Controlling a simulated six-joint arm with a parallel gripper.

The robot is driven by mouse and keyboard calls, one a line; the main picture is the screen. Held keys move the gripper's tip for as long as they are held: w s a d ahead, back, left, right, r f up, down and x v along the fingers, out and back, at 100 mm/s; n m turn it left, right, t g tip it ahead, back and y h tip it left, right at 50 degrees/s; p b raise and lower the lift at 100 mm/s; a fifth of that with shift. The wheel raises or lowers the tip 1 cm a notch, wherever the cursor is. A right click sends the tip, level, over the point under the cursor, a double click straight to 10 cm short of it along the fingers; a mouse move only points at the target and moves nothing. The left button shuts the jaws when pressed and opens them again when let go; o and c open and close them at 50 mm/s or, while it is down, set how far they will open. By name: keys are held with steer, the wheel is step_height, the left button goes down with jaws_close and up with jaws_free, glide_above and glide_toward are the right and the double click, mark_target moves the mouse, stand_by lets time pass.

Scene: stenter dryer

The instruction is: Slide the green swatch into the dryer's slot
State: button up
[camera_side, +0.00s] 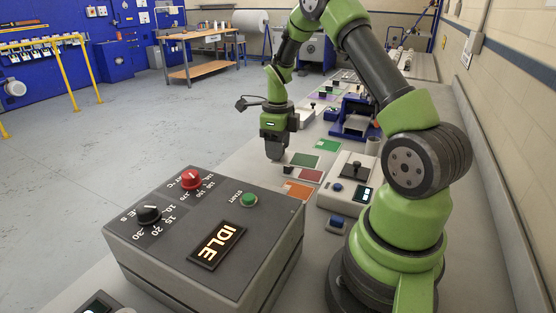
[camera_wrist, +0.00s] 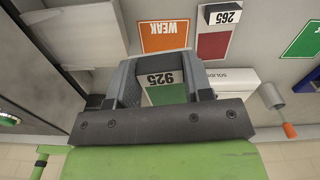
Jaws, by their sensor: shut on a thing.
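My gripper (camera_wrist: 160,85) is shut on a swatch (camera_wrist: 166,95) in the wrist view. The dryer's slot cannot be made out in either view. A grey control box (camera_side: 205,245) with a lit IDLE display, a green START button (camera_side: 249,200) and two knobs stands in front.
An orange card marked WEAK (camera_wrist: 163,36) and a red swatch tagged 265 (camera_wrist: 213,45) lie beyond the gripper. A green card (camera_wrist: 306,40) lies farther right.

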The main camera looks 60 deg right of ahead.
steer(key=n, duration=0.3)
steer(key=shift+a+r, duration=0.2)
steer(key=shift+r, duration=0.05)
steer(key=n, duration=0.5)
steer(key=shift+a+r, duration=0.1)
steer(key=shift+a, duration=0.15)
steer(key=n, duration=0.7)
steer(key=shift+a+r+n, duration=0.1)
steer(key=shift+a+n, duration=0.2)
steer(key=shift+a, duration=0.05)
steer(key=n, duration=0.5)
steer(key=shift+a+r, duration=0.1)
steer(key=shift+a, duration=0.15)
steer(key=n, duration=0.4)
steer(key=shift+s+a+r+n, duration=0.1)
steer(key=shift+a+n, duration=0.15)
steer(key=shift+n, duration=0.15)
steer(key=n, duration=0.9)
steer(key=a+n, duration=0.1)
steer(key=n, duration=0.8)
steer(key=a+r+n, duration=0.1)
steer(key=n, duration=0.8)
steer(key=shift+s+a, duration=0.25)
